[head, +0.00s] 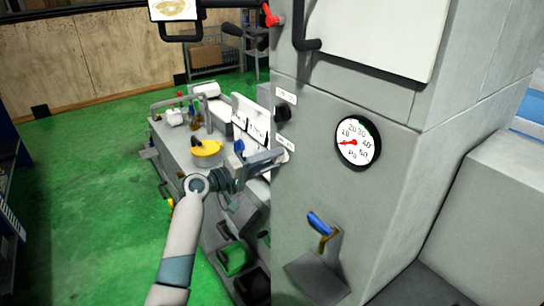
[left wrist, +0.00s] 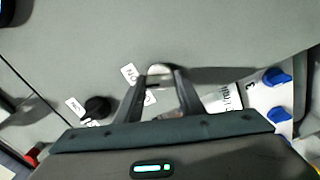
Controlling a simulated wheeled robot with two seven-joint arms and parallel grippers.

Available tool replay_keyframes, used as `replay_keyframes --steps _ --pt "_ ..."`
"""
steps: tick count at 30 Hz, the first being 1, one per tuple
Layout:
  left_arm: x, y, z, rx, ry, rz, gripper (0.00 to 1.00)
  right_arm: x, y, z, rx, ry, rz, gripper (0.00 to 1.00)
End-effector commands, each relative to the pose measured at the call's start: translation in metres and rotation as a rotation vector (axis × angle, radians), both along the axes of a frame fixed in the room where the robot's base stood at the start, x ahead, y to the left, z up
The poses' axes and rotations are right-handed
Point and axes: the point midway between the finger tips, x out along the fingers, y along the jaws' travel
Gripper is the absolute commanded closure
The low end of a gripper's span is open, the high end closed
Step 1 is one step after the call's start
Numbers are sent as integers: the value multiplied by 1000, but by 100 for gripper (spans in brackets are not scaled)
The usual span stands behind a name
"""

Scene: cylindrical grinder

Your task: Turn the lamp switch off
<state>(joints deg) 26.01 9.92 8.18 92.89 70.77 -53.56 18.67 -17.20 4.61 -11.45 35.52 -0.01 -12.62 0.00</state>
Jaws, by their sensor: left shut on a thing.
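My left gripper (head: 282,157) reaches from the left to the grey machine's left face, just below a small white label (head: 285,143). In the left wrist view its two dark fingers (left wrist: 160,78) are shut on a small pale part at the panel, which I take to be the lamp switch (left wrist: 160,70). The fingers hide most of it, and its setting cannot be told. A black rotary knob (head: 283,113) with its own label sits above the gripper; it also shows in the left wrist view (left wrist: 97,107). My right gripper is not in view.
A pressure gauge (head: 358,141) and a blue-handled lever (head: 320,224) are on the machine's front. A yellow bowl-like part (head: 206,149) lies on the grinder bed behind my arm. Blue knobs (left wrist: 277,77) show at the right in the wrist view. Green floor (head: 90,190) is clear at left.

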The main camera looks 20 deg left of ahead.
Motion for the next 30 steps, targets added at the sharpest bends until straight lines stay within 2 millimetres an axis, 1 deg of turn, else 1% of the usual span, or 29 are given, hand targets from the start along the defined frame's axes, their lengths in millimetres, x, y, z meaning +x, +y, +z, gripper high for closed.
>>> replay_keyframes --steps 1,3,12,19,30 --pt "0 0 2 -33 27 0 87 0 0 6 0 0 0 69" --pt "0 0 2 -80 64 0 87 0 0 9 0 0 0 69" --pt "0 1 1 -231 181 1 87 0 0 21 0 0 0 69" --pt "0 1 0 -277 218 2 87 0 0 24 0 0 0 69" --pt "0 1 -1 -285 223 1 87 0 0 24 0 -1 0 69"
